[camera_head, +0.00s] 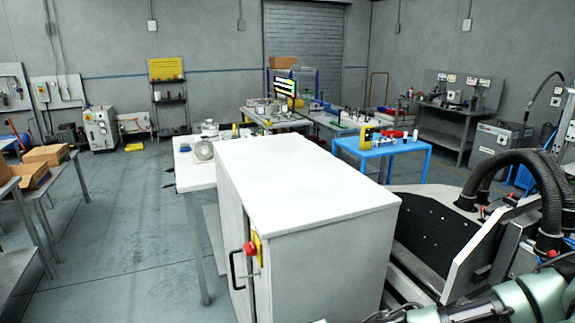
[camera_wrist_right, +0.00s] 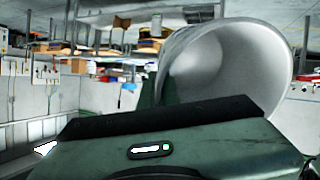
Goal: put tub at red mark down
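A white round tub (camera_wrist_right: 225,68) fills the upper right of the right wrist view, tilted in the picture, with its wide open rim to the right. My right gripper (camera_wrist_right: 168,98) is right against the tub, with a dark green finger edge at the tub's left side. It appears shut on the tub, which has no other support in view; the hand body hides the lower side and the contact. In the head view only part of my right arm shows, at the bottom right. I see no red mark for certain. My left gripper is not in view.
A white cabinet (camera_head: 306,180) with a red button (camera_head: 250,248) stands close in front. A machine with black hoses (camera_head: 512,170) stands at right. A blue table (camera_head: 381,148) and a white table (camera_head: 193,177) stand behind. Open floor (camera_head: 120,220) lies to the left.

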